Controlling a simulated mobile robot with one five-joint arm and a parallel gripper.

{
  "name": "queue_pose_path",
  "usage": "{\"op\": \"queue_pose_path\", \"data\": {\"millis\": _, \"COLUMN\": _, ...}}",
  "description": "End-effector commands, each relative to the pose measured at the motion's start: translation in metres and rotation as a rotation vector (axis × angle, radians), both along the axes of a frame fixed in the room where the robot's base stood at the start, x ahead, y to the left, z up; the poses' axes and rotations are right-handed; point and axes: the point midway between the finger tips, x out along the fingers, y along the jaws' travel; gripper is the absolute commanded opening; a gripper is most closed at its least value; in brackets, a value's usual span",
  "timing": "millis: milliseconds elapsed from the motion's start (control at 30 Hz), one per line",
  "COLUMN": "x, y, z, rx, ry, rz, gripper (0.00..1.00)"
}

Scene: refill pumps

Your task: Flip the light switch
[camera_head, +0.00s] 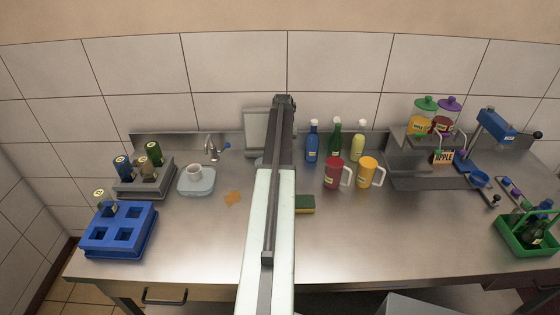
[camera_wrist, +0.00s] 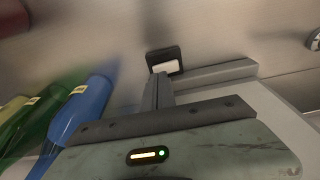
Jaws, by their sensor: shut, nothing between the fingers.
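The light switch (camera_wrist: 166,66) shows in the wrist view as a small dark plate with a white rocker on the pale wall. My gripper (camera_wrist: 157,82) is shut and empty, its narrow grey fingers pointing at the lower part of the switch. The fingertips overlap the plate's lower edge in the picture; I cannot tell whether they touch it. In the head view my arm reaches straight out to the back wall, and it hides the switch and the fingers.
A blue bottle (camera_head: 312,142) and a green bottle (camera_head: 335,140) stand right of my arm; they blur at the wrist view's left. A grey board (camera_head: 256,128) stands partly behind the arm. A red mug (camera_head: 332,174) and a sponge (camera_head: 305,204) are nearby. The counter's front middle is clear.

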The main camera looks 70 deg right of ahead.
Motion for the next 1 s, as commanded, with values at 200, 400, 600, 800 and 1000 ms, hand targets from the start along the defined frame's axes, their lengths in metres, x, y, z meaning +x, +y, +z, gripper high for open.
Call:
{"op": "queue_pose_path", "data": {"millis": 200, "x": 0.000, "y": 0.000, "z": -0.004, "rx": 0.000, "ry": 0.000, "rz": 0.000, "gripper": 0.00}}
{"op": "queue_pose_path", "data": {"millis": 400, "x": 0.000, "y": 0.000, "z": -0.007, "rx": 0.000, "ry": 0.000, "rz": 0.000, "gripper": 0.00}}
{"op": "queue_pose_path", "data": {"millis": 600, "x": 0.000, "y": 0.000, "z": -0.010, "rx": 0.000, "ry": 0.000, "rz": 0.000, "gripper": 0.00}}
{"op": "queue_pose_path", "data": {"millis": 800, "x": 0.000, "y": 0.000, "z": -0.013, "rx": 0.000, "ry": 0.000, "rz": -0.001, "gripper": 0.00}}
{"op": "queue_pose_path", "data": {"millis": 1000, "x": 0.000, "y": 0.000, "z": -0.015, "rx": 0.000, "ry": 0.000, "rz": -0.001, "gripper": 0.00}}
